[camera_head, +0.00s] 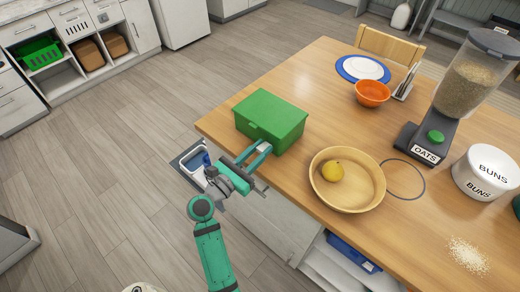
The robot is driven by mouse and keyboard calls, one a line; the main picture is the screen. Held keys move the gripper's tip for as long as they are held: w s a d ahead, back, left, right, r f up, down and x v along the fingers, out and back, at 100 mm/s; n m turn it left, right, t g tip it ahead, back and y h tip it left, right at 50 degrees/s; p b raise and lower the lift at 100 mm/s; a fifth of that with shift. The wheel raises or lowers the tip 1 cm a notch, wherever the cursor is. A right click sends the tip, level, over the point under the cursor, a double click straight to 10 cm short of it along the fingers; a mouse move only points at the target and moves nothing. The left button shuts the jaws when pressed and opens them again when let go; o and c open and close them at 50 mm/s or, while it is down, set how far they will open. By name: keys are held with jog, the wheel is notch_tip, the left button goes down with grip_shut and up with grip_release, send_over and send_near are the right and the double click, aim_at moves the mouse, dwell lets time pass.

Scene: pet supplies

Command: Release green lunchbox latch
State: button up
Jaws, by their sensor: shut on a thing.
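The green lunchbox (270,113) stands near the table's left corner with its lid down. My gripper (263,149) is at the lower front side of the lunchbox, reaching in from the table's front edge. Its fingers are shut on a small pale part at the box front, which looks like the latch (265,146). The fingers hide most of this part, so I cannot tell whether it is fastened or loose.
Behind are an orange bowl (372,94), a blue-rimmed plate (363,68) and an oats dispenser (432,138). A white buns tin (490,172) stands at right. The tabletop behind the lunchbox is clear.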

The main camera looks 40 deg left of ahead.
jog(key=shift+f+t+h, duration=0.2)
jog(key=shift+f+t, duration=0.15)
jog(key=shift+t, duration=0.5)
jog(key=shift+f+t+h, duration=0.2)
jog(key=shift+f+t, duration=0.1)
jog(key=shift+t, duration=0.55)
jog(key=o, duration=1.1)
jog(key=shift+c, duration=0.2)
jog(key=shift+f, duration=0.1)
jog(key=d+v, duration=0.1)
jog(key=v, duration=0.9)
jog(key=shift+s+a+f, duration=0.25)
jog(key=shift+s+a, duration=0.15)
jog(key=shift+a, duration=0.15)
